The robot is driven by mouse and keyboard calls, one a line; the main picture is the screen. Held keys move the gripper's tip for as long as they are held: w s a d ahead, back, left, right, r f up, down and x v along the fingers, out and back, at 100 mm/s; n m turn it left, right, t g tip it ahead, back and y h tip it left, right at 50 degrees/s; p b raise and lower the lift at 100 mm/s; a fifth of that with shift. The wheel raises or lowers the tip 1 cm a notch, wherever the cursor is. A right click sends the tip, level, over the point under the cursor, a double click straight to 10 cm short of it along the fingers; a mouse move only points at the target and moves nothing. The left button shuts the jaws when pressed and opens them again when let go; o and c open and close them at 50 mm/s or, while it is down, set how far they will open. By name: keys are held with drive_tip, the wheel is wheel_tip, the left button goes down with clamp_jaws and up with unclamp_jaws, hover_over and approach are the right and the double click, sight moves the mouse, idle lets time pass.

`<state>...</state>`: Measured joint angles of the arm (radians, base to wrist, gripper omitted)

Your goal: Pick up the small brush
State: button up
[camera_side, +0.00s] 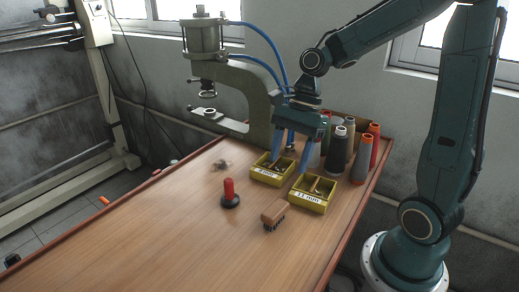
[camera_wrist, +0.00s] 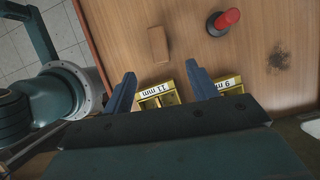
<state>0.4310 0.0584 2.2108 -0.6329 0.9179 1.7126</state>
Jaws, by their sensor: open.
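The small brush (camera_side: 274,213) has a wooden back and dark bristles. It stands bristles down on the wooden table, in front of the yellow boxes. In the wrist view the brush (camera_wrist: 159,44) shows its plain tan back, beyond my fingertips and roughly in line with the gap between them. My gripper (camera_side: 289,164) is open, with its blue fingers apart over the yellow boxes, behind the brush. In the wrist view my gripper (camera_wrist: 160,72) has nothing between its fingers that I can see as held. Its dark body hides much of the boxes there.
Two yellow boxes, one labelled 11 mm (camera_side: 308,203) and another (camera_side: 265,180), hold small parts. A red-handled tool (camera_side: 230,194) stands left of the brush. Thread spools (camera_side: 338,150) stand at the back right. A grey press (camera_side: 246,95) rises behind. The table's front left is clear.

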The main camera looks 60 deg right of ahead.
sight(276, 207)
drive_tip(key=shift+x, duration=4.1)
drive_tip(key=shift+s+f, duration=0.1)
drive_tip(key=shift+f, duration=0.05)
drive_tip(key=shift+x, duration=2.45)
drive_tip(key=shift+s, duration=0.1)
drive_tip(key=shift+c, duration=0.2)
drive_tip(key=c, duration=1.1)
